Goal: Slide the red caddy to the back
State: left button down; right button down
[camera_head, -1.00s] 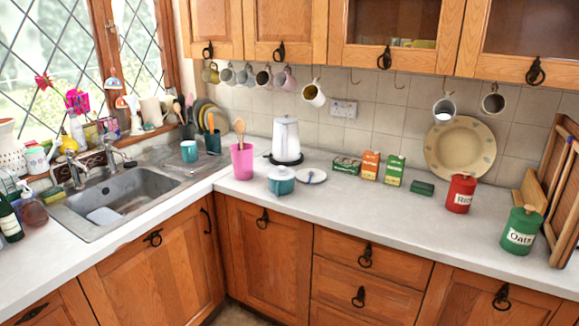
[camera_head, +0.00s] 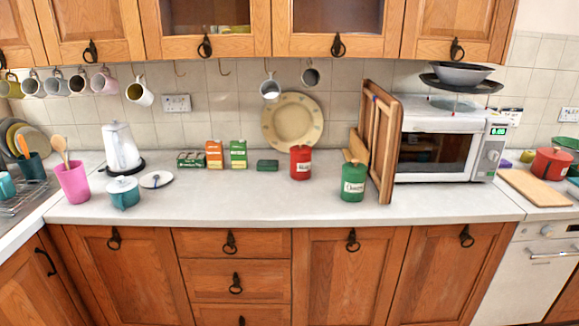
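The red caddy (camera_head: 300,164) stands upright on the pale worktop (camera_head: 235,200), right of the picture's middle. It is a red canister with a red lid, a wooden-looking knob and a white label. It stands in front of the large cream plate (camera_head: 291,120), which leans against the tiled wall. A gap of bare worktop lies behind it. Neither of my grippers is in view.
A green canister (camera_head: 353,183) stands to the front right of the caddy, beside upright wooden boards (camera_head: 383,150). A small dark green box (camera_head: 267,165) lies to its left. Cartons, a white kettle (camera_head: 122,150) and a teal pot (camera_head: 123,192) stand further left. The front worktop is clear.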

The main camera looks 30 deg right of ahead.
aim_at(300, 165)
jog(key=i+z, duration=0.1)
jog(key=z, duration=0.2)
jog(key=i+j+z, duration=0.15)
jog(key=z, duration=0.15)
jog(key=i+j+z, duration=0.35)
jog(key=i+j, duration=0.15)
jog(key=j, duration=0.25)
jog(key=i+j+z, duration=0.15)
jog(key=j, duration=0.25)
jog(key=i+j, duration=0.2)
jog(key=j, duration=0.15)
jog(key=i+j, duration=0.25)
jog(key=j, duration=0.15)
jog(key=i+j, duration=0.2)
jog(key=j, duration=0.15)
jog(key=i+j, duration=0.25)
jog(key=j, duration=0.15)
jog(key=z, duration=0.05)
